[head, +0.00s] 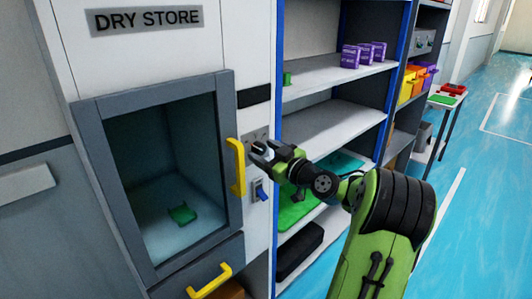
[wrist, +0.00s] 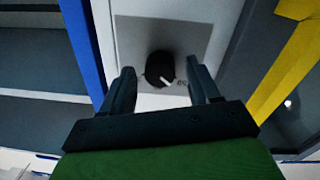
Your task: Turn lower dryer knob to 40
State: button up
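A round black dryer knob (wrist: 159,69) with a white pointer mark sits on a grey plate in the wrist view. The pointer slants toward the lower right of that picture, beside a small printed number too blurred to read surely. My gripper (wrist: 160,68) is open, with one finger on each side of the knob and a visible gap to both. In the head view my gripper (head: 258,153) is at the dryer's control panel (head: 257,134), right of the yellow door handle (head: 236,166), and largely hides the knob area.
A blue switch (head: 262,190) sits just below my gripper. The DRY STORE cabinet door (head: 160,90) is shut, with a green item (head: 182,214) behind its glass. An open shelf (head: 330,70) with blue uprights stands close on the right. Blue floor (head: 480,200) is clear farther right.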

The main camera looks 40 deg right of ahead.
jog(key=c, duration=1)
jog(key=m, duration=0.4)
jog(key=shift+r+m+p, duration=0.1)
jog(key=shift+m+p, duration=0.2)
jog(key=shift+m, duration=0.1)
jog(key=shift+m+p, duration=0.9)
jog(key=shift+m, duration=1.5)
jog(key=o, duration=1)
jog(key=shift+o, duration=0.2)
